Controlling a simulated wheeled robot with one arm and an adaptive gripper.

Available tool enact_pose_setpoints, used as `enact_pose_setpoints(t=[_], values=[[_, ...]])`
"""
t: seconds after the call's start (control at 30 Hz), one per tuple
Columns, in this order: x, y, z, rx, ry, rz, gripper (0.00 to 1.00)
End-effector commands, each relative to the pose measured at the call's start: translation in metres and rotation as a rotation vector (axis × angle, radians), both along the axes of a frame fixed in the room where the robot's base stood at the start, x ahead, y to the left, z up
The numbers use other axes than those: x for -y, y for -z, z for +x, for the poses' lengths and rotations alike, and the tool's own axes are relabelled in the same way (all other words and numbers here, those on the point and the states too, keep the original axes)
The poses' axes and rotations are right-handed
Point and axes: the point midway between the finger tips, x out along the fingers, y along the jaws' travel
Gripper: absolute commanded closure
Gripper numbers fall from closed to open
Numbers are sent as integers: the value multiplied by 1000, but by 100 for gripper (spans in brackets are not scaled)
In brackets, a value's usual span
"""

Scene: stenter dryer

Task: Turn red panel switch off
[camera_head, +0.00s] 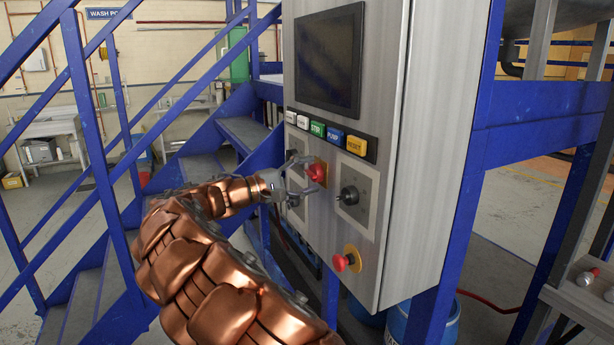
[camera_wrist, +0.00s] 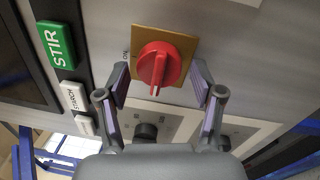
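The red panel switch (camera_head: 317,172) is a red rotary knob on a yellow-brown plate, set in the front of a grey control panel (camera_head: 428,130). In the wrist view the red switch (camera_wrist: 158,66) lies straight ahead between my fingers, its grip ridge pointing toward the lower edge of the picture. The letters "ON" show beside its plate. My gripper (camera_head: 299,178) is at the panel front, close to the knob. In the wrist view my gripper (camera_wrist: 160,88) is open, one finger on each side of the knob, with gaps visible between fingers and knob.
A black rotary knob (camera_head: 349,195) sits right of the red switch. A red mushroom button (camera_head: 342,262) on a yellow base is lower down. A row of labelled buttons (camera_head: 318,129) and a dark screen (camera_head: 329,58) are above. Blue stairs and railings (camera_head: 110,150) stand left.

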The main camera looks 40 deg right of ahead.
Motion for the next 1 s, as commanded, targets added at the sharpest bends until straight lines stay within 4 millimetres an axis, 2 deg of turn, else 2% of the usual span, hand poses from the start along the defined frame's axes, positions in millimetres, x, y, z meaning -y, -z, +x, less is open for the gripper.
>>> enact_pose_setpoints(t=[0.33, 0.47, 1.0], values=[[-1, 0, 1, 1, -1, -1, 27], [-10, 0, 4, 0, -3, -1, 27], [-96, 9, 35, -1, -4, 1, 27]])
